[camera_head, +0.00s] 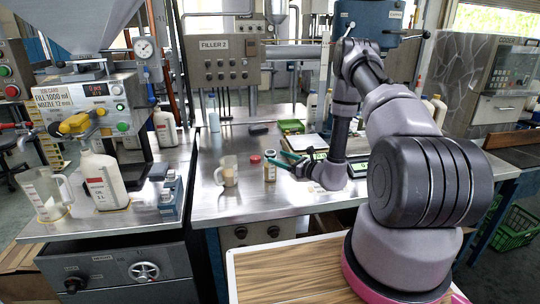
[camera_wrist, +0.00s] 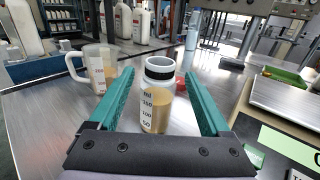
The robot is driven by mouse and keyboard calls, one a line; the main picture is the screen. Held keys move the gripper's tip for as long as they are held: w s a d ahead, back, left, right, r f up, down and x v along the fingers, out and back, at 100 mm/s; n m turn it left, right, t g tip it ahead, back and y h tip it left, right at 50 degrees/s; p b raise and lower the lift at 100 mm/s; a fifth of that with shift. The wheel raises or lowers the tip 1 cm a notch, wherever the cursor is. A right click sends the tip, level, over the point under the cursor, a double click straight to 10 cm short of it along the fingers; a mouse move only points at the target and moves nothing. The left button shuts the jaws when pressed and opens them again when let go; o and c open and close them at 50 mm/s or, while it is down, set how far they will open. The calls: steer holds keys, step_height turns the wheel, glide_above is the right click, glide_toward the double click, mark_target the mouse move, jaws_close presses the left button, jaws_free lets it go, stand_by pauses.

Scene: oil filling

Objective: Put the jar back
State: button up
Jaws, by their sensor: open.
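A small clear jar (camera_wrist: 157,98) with a dark rim and ml marks stands upright on the metal table, holding amber liquid. It also shows in the head view (camera_head: 270,172). My gripper (camera_wrist: 158,74) is open, its two teal fingers on either side of the jar. Gaps show between the fingers and the jar. In the head view, my gripper (camera_head: 277,160) reaches in from the right at the jar. A red lid (camera_head: 255,159) lies on the table behind the jar, partly hidden by it in the wrist view.
A measuring jug (camera_head: 228,171) stands left of the jar, close to the left finger in the wrist view. A scale (camera_head: 357,168) with a green display sits to the right. A green tray (camera_head: 291,127) is farther back. The table front is clear.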

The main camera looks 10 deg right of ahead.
steer(key=s+a+r+n+g+y, duration=0.1)
steer(key=s+a+r+n+g, duration=0.3)
steer(key=r, duration=0.4)
steer(key=s+a+r+n+g+y, duration=0.1)
steer(key=s+a+r+n+g, duration=0.1)
steer(key=s+r+n+g, duration=0.5)
steer(key=s+a+r+n+g+y, duration=0.1)
steer(key=s+a+r+n, duration=0.25)
steer(key=r, duration=0.65)
steer(key=s+d+r+n+t+h, duration=0.2)
steer(key=s+d+r+n+h, duration=0.2)
steer(key=s+r, duration=0.4)
steer(key=s+d+r+n+t+h, duration=0.3)
steer(key=s+d+r+n+h, duration=0.2)
steer(key=s, duration=0.6)
step_height(320, 180, up, 3)
steer(key=d+h, duration=0.2)
steer(key=h, duration=0.1)
steer(key=shift+s+d, duration=0.25)
steer(key=shift+s, duration=0.1)
steer(key=shift+n, duration=0.25)
